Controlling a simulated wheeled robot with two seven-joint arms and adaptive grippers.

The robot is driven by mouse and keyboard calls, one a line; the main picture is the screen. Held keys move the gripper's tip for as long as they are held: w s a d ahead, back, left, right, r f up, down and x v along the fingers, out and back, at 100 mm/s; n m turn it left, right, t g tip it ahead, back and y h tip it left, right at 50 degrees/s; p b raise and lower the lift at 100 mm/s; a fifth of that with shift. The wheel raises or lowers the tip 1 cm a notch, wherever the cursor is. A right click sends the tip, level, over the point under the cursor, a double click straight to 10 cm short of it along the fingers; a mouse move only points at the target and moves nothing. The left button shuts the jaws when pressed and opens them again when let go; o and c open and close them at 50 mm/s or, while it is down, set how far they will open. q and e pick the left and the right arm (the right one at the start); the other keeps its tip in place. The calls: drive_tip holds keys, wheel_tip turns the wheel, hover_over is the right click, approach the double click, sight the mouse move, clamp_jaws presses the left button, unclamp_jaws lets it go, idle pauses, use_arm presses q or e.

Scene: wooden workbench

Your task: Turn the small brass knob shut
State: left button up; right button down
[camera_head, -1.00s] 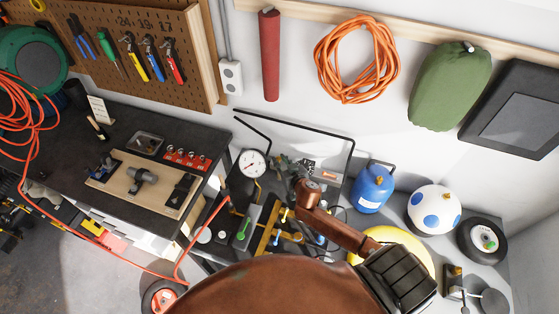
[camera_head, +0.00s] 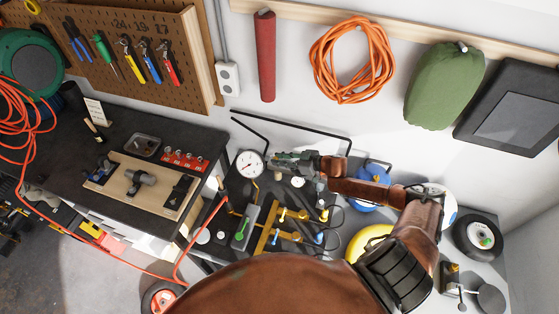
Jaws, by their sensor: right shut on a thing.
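My right gripper (camera_head: 279,160) reaches in from the right and its fingertips are just right of the round white pressure gauge (camera_head: 249,164). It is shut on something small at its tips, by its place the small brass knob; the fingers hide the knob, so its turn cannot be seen. A brass pipe (camera_head: 256,192) runs down below the gauge. Below the gripper, a brass manifold (camera_head: 265,236) carries yellow-handled and blue-handled valves. A green lever (camera_head: 241,230) sits on a grey block to its left. My left gripper is not in view.
A black tube frame (camera_head: 300,131) stands behind the gauge. A blue gas bottle (camera_head: 377,172) is partly behind my right arm. The dark bench (camera_head: 60,160) at left holds a wooden fixture board (camera_head: 150,195). An orange hose (camera_head: 205,222) runs beside the gauge bench.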

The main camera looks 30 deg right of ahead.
drive_tip(key=shift+d, duration=0.1)
idle(0.4)
drive_tip(key=c, duration=1.8)
unclamp_jaws()
drive_tip(key=shift+w, duration=0.1)
drive_tip(key=v, duration=1.2)
